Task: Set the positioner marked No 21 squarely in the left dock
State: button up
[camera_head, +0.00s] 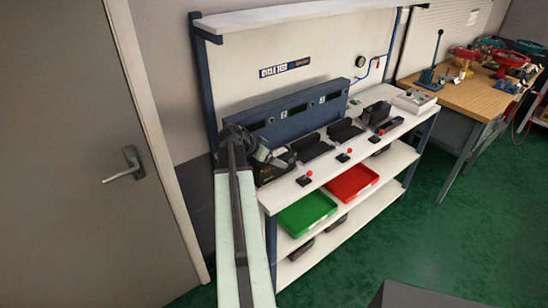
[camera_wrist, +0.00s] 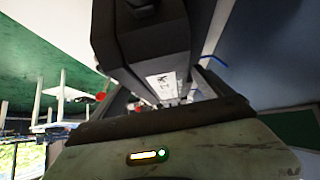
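My gripper (camera_head: 262,154) is at the left end of the test bench, just above and in front of the left dock. A dark boxy unit (camera_head: 268,172) is right below it at the left dock, partly covered by the gripper. I cannot tell whether it is held, or whether it sits square. No number can be read on it. In the wrist view a large dark body fills the top centre, with a small white label (camera_wrist: 163,86) behind it, unreadable. The fingertips are not clear in either view.
Another dark box (camera_head: 376,112) stands farther right. Red-knobbed levers (camera_head: 308,174) line the front edge. A green tray (camera_head: 306,213) and red tray (camera_head: 352,182) lie on the shelf below.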

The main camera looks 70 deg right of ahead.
jog(key=shift+r+p, duration=0.35)
jog(key=p+v, duration=0.7)
jog(key=v, duration=0.4)
jog(key=shift+s+p, duration=0.1)
jog(key=shift+p, duration=0.3)
jog(key=shift+a+r, duration=0.2)
jog(key=shift+a, duration=0.1)
jog(key=shift+w, duration=0.25)
